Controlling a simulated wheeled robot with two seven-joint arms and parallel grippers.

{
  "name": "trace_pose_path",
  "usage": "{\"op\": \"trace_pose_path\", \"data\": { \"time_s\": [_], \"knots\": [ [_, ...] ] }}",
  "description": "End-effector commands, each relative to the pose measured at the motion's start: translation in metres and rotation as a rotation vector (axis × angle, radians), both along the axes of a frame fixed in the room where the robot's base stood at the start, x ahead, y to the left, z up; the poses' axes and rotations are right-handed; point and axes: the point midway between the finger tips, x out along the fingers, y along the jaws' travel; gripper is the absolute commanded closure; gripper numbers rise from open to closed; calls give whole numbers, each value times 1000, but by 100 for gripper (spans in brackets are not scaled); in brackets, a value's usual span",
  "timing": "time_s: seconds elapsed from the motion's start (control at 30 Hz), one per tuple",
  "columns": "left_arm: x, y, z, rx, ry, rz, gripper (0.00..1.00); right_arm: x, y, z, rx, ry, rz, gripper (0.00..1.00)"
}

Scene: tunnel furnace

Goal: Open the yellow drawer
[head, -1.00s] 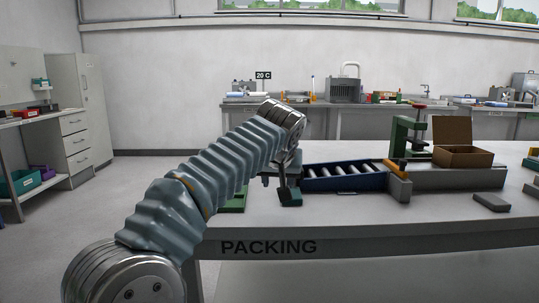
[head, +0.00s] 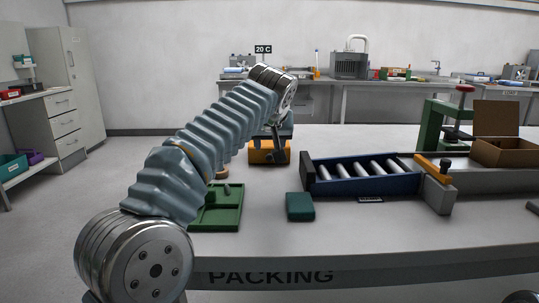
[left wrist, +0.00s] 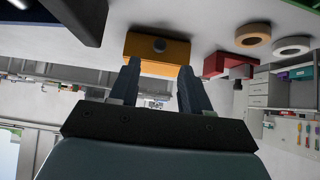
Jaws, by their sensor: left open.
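The yellow drawer unit (head: 258,155) stands on the packing table, behind and below my left gripper in the head view. In the head view my left gripper (head: 280,132) partly hides the unit. My right gripper is not seen.
On the table are a green tray (head: 236,217), a teal block (head: 300,207), a blue roller conveyor (head: 330,187), a green press (head: 432,128) and an open cardboard box (head: 500,153). The wrist view shows a red box (left wrist: 215,64) and tape rolls (left wrist: 252,35) beside the drawer.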

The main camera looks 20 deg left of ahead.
Motion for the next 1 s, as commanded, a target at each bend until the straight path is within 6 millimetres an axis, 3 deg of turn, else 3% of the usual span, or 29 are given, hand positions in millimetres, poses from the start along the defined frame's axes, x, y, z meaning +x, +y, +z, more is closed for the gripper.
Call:
{"op": "trace_pose_path", "data": {
  "time_s": [0.1, 0.3, 0.73, 0.77, 1.0],
  "knots": [
    [19, 6, -21, 1, 3, 1, 53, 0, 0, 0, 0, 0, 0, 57],
    [42, 12, -44, 1, 1, 0, 53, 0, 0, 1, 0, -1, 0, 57],
    [51, 15, -53, -1, 0, -1, 53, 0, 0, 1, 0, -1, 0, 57],
    [51, 14, -53, -1, 0, -1, 54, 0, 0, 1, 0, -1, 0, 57],
    [51, 14, -53, -1, 0, -1, 91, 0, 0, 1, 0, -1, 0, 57]
  ]
}}
